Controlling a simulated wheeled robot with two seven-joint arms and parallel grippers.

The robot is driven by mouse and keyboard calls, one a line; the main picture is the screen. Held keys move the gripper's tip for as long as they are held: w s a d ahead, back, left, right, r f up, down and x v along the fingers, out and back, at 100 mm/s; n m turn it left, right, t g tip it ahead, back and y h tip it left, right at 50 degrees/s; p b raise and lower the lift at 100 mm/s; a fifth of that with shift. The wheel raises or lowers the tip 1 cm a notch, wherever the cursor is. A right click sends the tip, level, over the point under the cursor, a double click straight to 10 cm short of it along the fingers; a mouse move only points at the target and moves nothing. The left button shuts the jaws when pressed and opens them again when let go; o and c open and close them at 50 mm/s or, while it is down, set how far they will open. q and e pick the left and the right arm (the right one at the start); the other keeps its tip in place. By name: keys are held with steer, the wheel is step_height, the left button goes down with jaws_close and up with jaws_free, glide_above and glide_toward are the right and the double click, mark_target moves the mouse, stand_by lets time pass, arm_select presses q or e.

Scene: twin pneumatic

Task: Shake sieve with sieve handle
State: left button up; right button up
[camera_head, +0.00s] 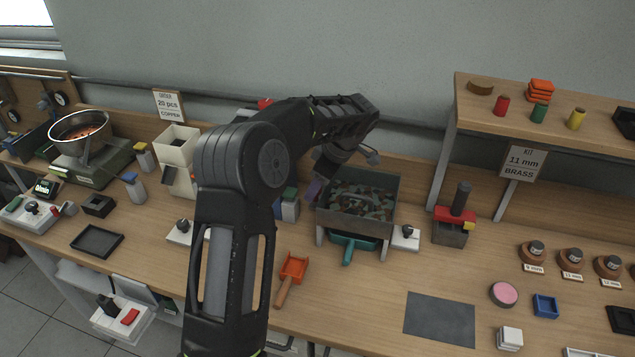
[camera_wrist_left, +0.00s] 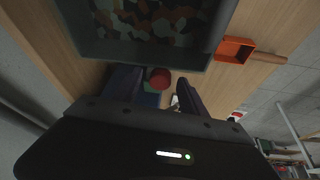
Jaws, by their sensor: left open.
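The sieve is a dark grey open box (camera_head: 385,213) on legs at the back middle of the bench, with multicoloured camouflage-like pieces inside. It also shows at the top of the left wrist view (camera_wrist_left: 200,55). A round red knob (camera_wrist_left: 159,78), which looks like the end of the sieve handle, shows beside the sieve wall in the wrist view; my arm and gripper hide it in the head view. My left gripper (camera_head: 315,188) is at the sieve's left side. Its fingers are open (camera_wrist_left: 154,82), one on each side of the red knob, with visible gaps. My right gripper is out of view.
A teal tray (camera_head: 347,250) sits under the sieve. An orange scoop (camera_head: 294,268) lies in front of it. A white switch box (camera_head: 406,238) and a red-topped press (camera_head: 452,228) stand to the right. A grey mat (camera_head: 440,318) lies at the front right.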

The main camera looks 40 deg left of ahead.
arm_select(q)
jaws_close()
stand_by(0.5)
stand_by(0.9)
